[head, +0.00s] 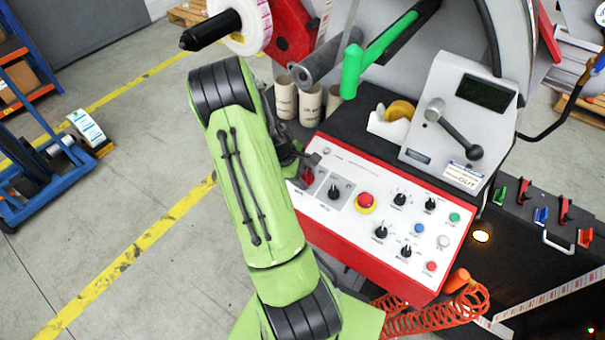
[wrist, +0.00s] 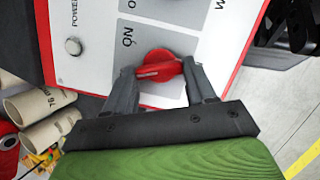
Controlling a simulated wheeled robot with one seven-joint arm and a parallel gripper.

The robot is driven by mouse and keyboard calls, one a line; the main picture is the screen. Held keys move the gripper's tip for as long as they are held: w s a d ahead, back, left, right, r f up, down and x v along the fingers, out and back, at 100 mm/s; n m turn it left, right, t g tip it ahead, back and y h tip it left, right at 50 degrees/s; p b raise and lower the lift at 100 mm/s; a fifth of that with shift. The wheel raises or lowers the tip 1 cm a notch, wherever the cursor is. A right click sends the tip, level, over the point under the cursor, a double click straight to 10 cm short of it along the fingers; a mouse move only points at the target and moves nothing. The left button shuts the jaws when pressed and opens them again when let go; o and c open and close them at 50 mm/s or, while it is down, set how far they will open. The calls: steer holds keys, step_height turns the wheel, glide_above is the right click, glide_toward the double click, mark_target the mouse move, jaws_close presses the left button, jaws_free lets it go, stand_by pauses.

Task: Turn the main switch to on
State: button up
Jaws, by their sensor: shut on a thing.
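The main switch is a red rotary knob (wrist: 158,66) on a grey plate of the control panel. In the wrist view its grip bar lies nearly level across the picture, between my fingertips. The word ON is printed just above and left of it; another label is cut off at the top edge. My gripper (wrist: 160,74) is shut on the knob, one finger on each side. In the head view the red knob (head: 308,176) shows at the panel's left end, partly hidden by my gripper (head: 305,167). I cannot tell which mark the knob points to.
The white panel (head: 335,220) with a red border carries a black selector (head: 334,191), a red emergency stop (head: 365,203) and several other knobs and buttons. Cardboard cores (head: 286,97) stand behind my wrist. A green bar (head: 352,70) juts out above the panel.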

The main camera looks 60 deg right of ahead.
steer(key=m, duration=0.1)
steer(key=m+y, duration=0.1)
steer(key=m, duration=0.1)
steer(key=m+b, duration=0.1)
steer(key=m, duration=0.1)
steer(key=shift+d, duration=0.25)
steer(key=m, duration=0.2)
steer(key=m+y+b, duration=0.1)
steer(key=m, duration=0.2)
steer(key=shift+s+d+r+t+y, duration=0.1)
steer(key=shift+d+t+y, duration=0.05)
steer(key=shift+t+y, duration=0.15)
steer(key=shift+m, duration=0.4)
steer(key=o, duration=1)
steer(key=shift+o, duration=0.2)
steer(key=shift+r, duration=0.1)
steer(key=p+v, duration=0.2)
steer(key=v, duration=1.3)
steer(key=shift+r, duration=0.3)
